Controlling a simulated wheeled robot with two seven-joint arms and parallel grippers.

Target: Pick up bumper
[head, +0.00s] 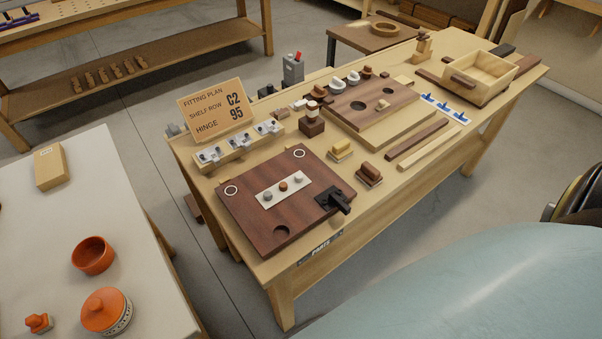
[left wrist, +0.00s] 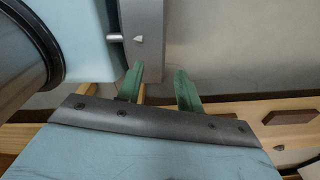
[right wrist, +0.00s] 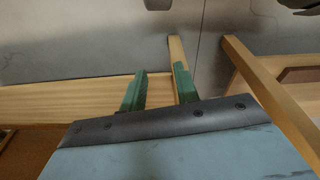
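No part in view is labelled as a bumper. A pale strip (head: 273,201) with three small round buttons, one brown (head: 283,186) between two grey-white ones, lies on the dark door panel (head: 255,220); these may be bumpers. The panel lies flat at the near left of the bench, with a black hinge (head: 333,200) on its right edge. My left gripper (left wrist: 160,70) is open and empty in the left wrist view. My right gripper (right wrist: 159,72) is open and empty in the right wrist view. Neither gripper shows in the head view.
A sign (head: 216,109) and a fitting rack (head: 240,146) stand behind the panel. A second board (head: 372,105), several small blocks, strips and a drawer box (head: 480,75) fill the bench farther right. A white table (head: 50,220) with orange pots is at left.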

